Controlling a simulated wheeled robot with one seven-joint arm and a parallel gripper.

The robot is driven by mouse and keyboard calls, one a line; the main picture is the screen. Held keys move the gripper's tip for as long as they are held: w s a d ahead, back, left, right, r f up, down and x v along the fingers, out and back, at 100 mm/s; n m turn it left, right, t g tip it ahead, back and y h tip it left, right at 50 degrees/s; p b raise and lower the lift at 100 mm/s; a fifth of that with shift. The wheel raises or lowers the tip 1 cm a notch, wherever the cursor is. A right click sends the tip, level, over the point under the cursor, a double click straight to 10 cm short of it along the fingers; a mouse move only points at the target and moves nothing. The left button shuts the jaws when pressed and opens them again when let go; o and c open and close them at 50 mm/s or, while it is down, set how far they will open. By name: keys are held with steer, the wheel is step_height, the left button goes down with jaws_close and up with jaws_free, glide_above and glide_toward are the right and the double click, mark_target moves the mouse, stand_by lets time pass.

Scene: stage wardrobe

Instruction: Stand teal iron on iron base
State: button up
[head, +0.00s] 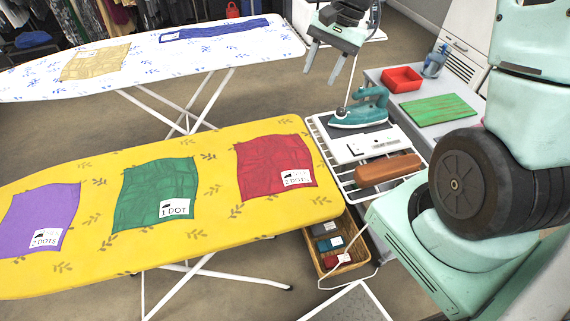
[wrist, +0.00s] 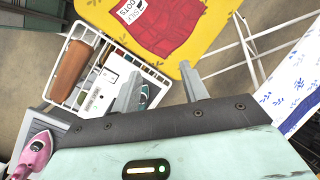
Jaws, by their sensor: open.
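The teal iron (head: 358,108) rests flat, soleplate down, on the dark top of the white iron base (head: 352,149), with its handle upward. The base stands on the white wire rack at the end of the yellow ironing board. My gripper (head: 321,77) is open and empty, in the air above and to the left of the iron in the head view. In the wrist view my gripper (wrist: 160,72) shows both fingers apart. There the base (wrist: 97,97) lies left of the fingers, and the iron is mostly hidden behind the left finger and gripper body.
The yellow board (head: 215,145) carries purple, green and red cloths with dot labels. A brown roll (head: 388,168) lies on the rack. A basket (head: 341,262) hangs below. A red tray (head: 402,79) and green board (head: 438,109) are on the side table. A pink iron (wrist: 37,150) shows in the wrist view.

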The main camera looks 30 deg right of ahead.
steer(key=s+a+r+n+g+h, duration=0.1)
steer(key=s+a+n, duration=0.2)
steer(key=a, duration=0.3)
steer(key=s+a+r+n, duration=0.1)
steer(key=s+a+n, duration=0.2)
steer(key=a, duration=0.4)
steer(key=s+a+n+h, duration=0.1)
steer(key=s+a+n, duration=0.4)
steer(key=s, duration=0.3)
steer(key=s+a+n+h, duration=0.1)
steer(key=s+a+n, duration=0.4)
steer(key=s+n, duration=0.2)
steer(key=shift+s+r, duration=0.2)
steer(key=shift+s, duration=0.5)
steer(key=shift+a, duration=0.1)
